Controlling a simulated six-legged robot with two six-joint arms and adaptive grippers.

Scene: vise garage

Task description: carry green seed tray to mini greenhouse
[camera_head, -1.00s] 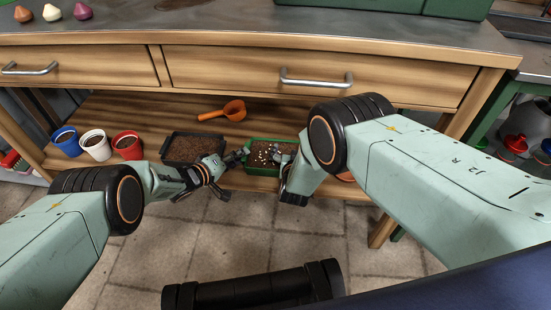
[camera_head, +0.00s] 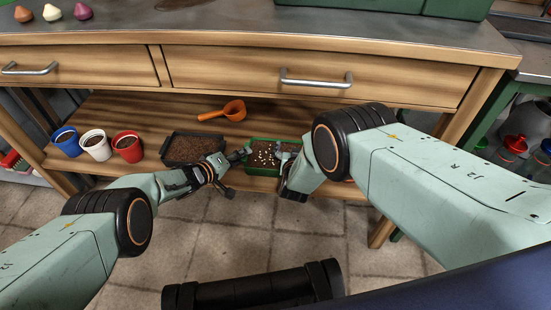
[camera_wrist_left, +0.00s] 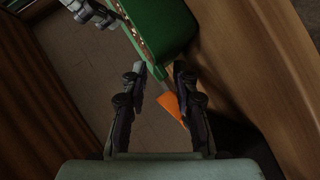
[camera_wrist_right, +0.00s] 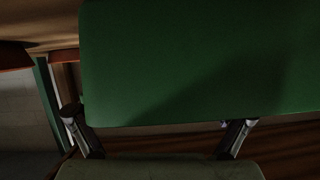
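The green seed tray (camera_head: 262,171), filled with soil and pale specks, sits at the front of the low wooden shelf. My left gripper (camera_head: 243,154) is at its left end. In the left wrist view the tray (camera_wrist_left: 165,25) lies just beyond the left fingertips (camera_wrist_left: 160,68), which stand apart; its corner shows close to them, and contact is unclear. My right gripper (camera_head: 284,158) is at the tray's right end. In the right wrist view the tray's green side (camera_wrist_right: 200,60) fills much of the picture, and the right fingers (camera_wrist_right: 160,120) are wide apart. No mini greenhouse is clearly recognisable.
A black soil tray (camera_head: 190,148) sits left of the green one, with an orange scoop (camera_head: 234,110) behind. Blue (camera_head: 66,142), white (camera_head: 96,146) and red (camera_head: 127,147) pots stand further left. The bench drawers (camera_head: 320,78) overhang the shelf.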

